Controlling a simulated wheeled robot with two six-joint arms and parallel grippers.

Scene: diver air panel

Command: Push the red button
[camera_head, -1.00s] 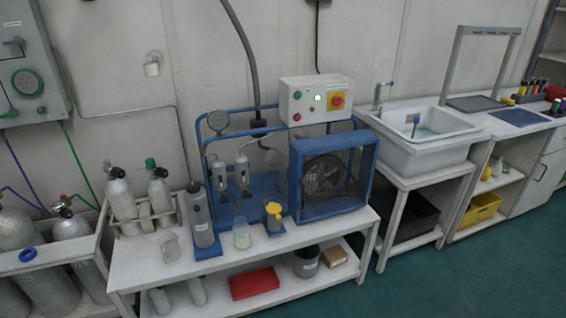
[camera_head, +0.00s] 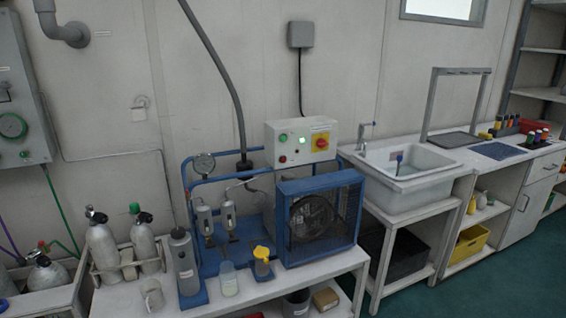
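A small red button (camera_head: 282,159) sits at the lower left of the white control box (camera_head: 300,142) on top of the blue compressor frame. Above it on the same box is a green button (camera_head: 283,138), with a lit green lamp to the right. A red rotary switch on a yellow plate (camera_head: 320,141) is at the box's right side. Nothing blocks the front of the box. Neither of my grippers shows in the head view.
The compressor with its caged fan (camera_head: 312,218) stands on a white bench (camera_head: 332,268). Grey bottles, a cup and a yellow-topped container (camera_head: 262,255) stand along the bench front. A white sink (camera_head: 410,178) is to the right. Gas cylinders (camera_head: 103,250) stand at left.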

